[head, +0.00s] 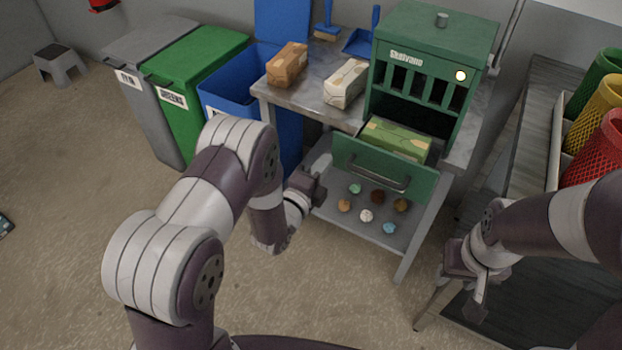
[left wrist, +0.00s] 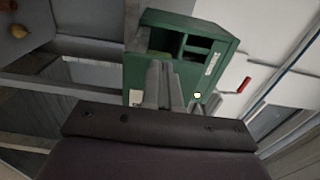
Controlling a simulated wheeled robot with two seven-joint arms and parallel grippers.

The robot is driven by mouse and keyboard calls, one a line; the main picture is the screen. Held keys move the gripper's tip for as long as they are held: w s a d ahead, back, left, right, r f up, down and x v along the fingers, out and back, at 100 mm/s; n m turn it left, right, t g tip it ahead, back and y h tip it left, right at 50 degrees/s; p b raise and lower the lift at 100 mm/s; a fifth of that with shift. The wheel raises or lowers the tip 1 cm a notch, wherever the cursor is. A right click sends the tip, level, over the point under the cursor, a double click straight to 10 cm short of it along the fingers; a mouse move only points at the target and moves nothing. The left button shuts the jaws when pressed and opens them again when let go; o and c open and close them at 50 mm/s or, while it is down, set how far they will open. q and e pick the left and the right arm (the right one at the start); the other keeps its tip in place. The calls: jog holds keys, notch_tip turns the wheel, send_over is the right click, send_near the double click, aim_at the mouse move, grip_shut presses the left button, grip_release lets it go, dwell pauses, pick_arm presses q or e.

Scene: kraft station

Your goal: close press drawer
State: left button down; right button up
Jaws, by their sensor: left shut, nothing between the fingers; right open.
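The green press (head: 440,35) stands on the metal bench, and it also shows in the left wrist view (left wrist: 190,25). Its drawer (head: 345,152) is pulled out towards me, with a grey bar handle (head: 378,178) on its front. A green patterned carton (head: 395,138) lies in the drawer, its lower part hidden by the front panel. My left gripper (head: 316,188) is just left of the drawer front, apart from the handle. Its fingers (left wrist: 164,85) are together and empty in the left wrist view. My right gripper (head: 472,290) is open, low at the right, away from the drawer.
An orange-brown carton (head: 287,65) and a pale carton (head: 346,83) sit on the bench (head: 305,100). Several small round pieces lie on the lower shelf (head: 330,200). Bins stand left, including a green one (head: 190,60). Coloured baskets (head: 600,100) are at the right.

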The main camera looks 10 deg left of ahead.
pick_arm(q)
jog(key=shift+x, duration=0.8)
jog(key=b, duration=1)
send_near(366, 105)
jog(key=x, duration=0.2)
jog(key=f+x, duration=0.1)
jog(key=x, duration=0.2)
jog(key=shift+w+f, duration=0.1)
jog(key=shift+w, duration=0.05)
jog(key=shift+w+d, duration=0.15)
jog(key=shift+w, duration=0.15)
jog(key=shift+r, duration=0.5)
